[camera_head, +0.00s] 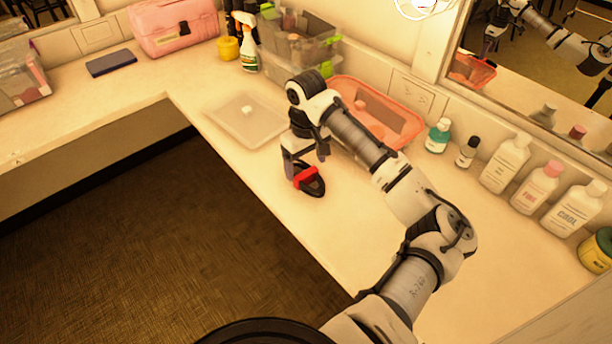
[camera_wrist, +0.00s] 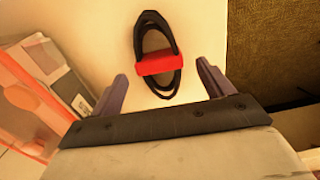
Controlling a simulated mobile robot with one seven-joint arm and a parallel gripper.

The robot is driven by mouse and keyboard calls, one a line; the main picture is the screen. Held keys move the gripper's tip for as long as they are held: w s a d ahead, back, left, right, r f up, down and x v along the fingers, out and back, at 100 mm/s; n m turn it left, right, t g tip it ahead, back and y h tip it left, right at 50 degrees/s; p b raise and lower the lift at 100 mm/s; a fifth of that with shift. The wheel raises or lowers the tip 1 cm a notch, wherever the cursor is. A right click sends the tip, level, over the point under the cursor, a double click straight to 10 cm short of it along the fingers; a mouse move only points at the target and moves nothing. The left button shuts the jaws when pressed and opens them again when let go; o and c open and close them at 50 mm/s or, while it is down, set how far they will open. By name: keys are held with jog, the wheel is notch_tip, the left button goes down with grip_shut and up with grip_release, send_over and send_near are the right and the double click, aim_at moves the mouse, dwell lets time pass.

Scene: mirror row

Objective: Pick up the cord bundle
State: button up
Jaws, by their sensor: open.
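The cord bundle (camera_head: 311,184) is a black loop of cord with a red band around its middle. It lies on the pale counter (camera_head: 345,240), near the counter's front edge. In the wrist view the cord bundle (camera_wrist: 156,64) shows whole, lying ahead of my fingertips and between their lines. My gripper (camera_head: 305,158) points down just above and beside the bundle in the head view. In the wrist view my gripper (camera_wrist: 160,80) has its two purple-grey fingers wide apart, with nothing held between them.
An orange bin (camera_head: 405,125) and a shallow clear tray (camera_head: 232,125) stand near my gripper. Several bottles, including a white one (camera_head: 504,163), line the wall under the mirror. The counter edge drops to a dark floor (camera_head: 150,240). Counter right of the bundle is clear.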

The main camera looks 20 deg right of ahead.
aim_at(306, 173)
jog(key=shift+w+d+f+p, duration=0.15)
jog(key=shift+f+p, duration=0.8)
jog(key=shift+f, duration=1.7)
jog(key=c, duration=1.2)
